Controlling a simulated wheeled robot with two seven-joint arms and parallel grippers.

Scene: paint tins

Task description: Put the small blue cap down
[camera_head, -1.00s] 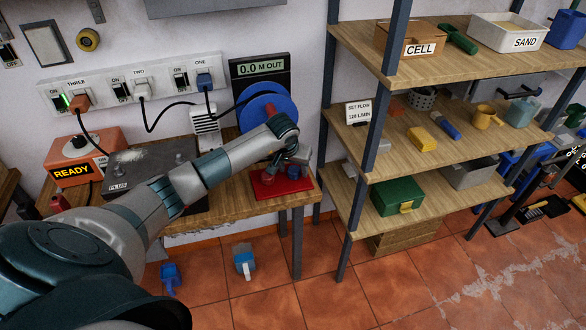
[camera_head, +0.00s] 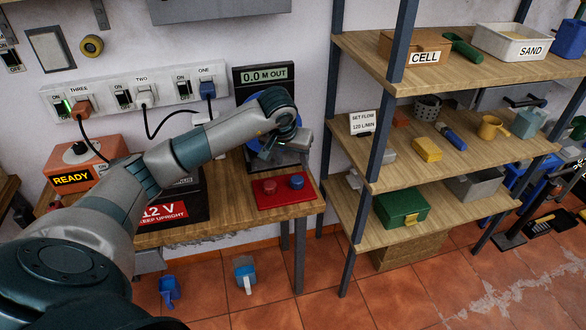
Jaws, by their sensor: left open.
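The small blue cap (camera_head: 297,181) stands on the right part of a flat red tray (camera_head: 284,200) at the right end of the wooden bench. A small red cap (camera_head: 269,187) stands to its left on the same tray, apart from it. My left gripper (camera_head: 287,150) is open and empty above and behind the caps, clear of both. It is small and partly hidden by my wrist, so its fingers are hard to make out. My right gripper is out of view.
A 12 V battery (camera_head: 175,205) and an orange READY box (camera_head: 85,160) stand left on the bench (camera_head: 225,212). A meter (camera_head: 263,75) is behind my wrist. Shelves (camera_head: 455,165) with bins and tools rise at right.

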